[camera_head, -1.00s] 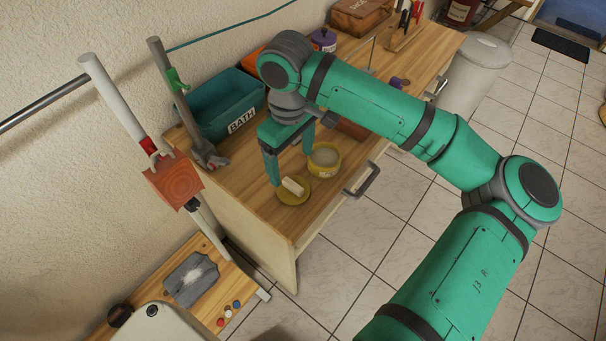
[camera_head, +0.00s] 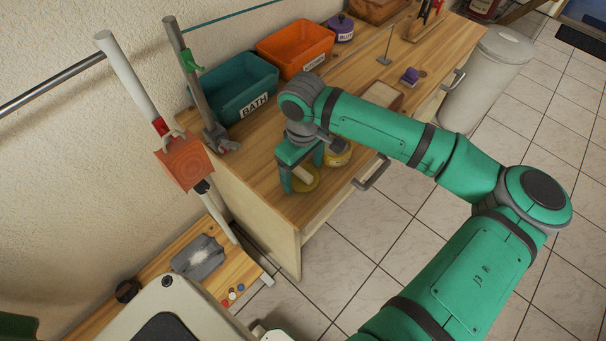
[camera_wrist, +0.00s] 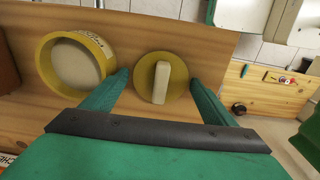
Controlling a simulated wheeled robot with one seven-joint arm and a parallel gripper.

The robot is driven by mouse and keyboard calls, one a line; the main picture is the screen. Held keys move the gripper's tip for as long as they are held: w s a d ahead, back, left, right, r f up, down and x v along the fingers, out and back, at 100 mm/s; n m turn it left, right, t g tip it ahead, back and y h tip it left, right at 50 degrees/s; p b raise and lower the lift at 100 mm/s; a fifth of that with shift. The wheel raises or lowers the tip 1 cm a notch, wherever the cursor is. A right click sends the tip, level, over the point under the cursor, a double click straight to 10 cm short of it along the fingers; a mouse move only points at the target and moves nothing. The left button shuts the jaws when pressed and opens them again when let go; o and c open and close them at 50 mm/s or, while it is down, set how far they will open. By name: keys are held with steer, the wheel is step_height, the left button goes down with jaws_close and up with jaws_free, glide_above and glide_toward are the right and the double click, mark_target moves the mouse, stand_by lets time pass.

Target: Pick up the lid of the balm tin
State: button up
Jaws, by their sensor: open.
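The lid (camera_head: 311,184) is a flat yellow disc with a cream bar-shaped handle. It lies on the wooden worktop near its front edge, and it also shows in the wrist view (camera_wrist: 148,90). The open balm tin (camera_head: 338,157) is a yellow ring with pale contents, just beside the lid; it is at the left in the wrist view (camera_wrist: 45,68). My gripper (camera_wrist: 160,78) is open, pointing down, with one green finger on each side of the lid. Whether the fingers touch the lid cannot be told. In the head view my gripper (camera_head: 302,172) partly covers the lid.
A teal bin marked BATH (camera_head: 235,92) and an orange bin (camera_head: 296,48) stand at the worktop's back. A purple-lidded jar (camera_head: 341,28), a small purple item (camera_head: 410,75) and a wooden block (camera_head: 382,95) lie farther off. A drawer handle (camera_head: 371,173) juts from the front.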

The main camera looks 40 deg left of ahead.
steer(key=shift+s, duration=0.1)
steer(key=c, duration=0.8)
steer(key=shift+c, duration=0.2)
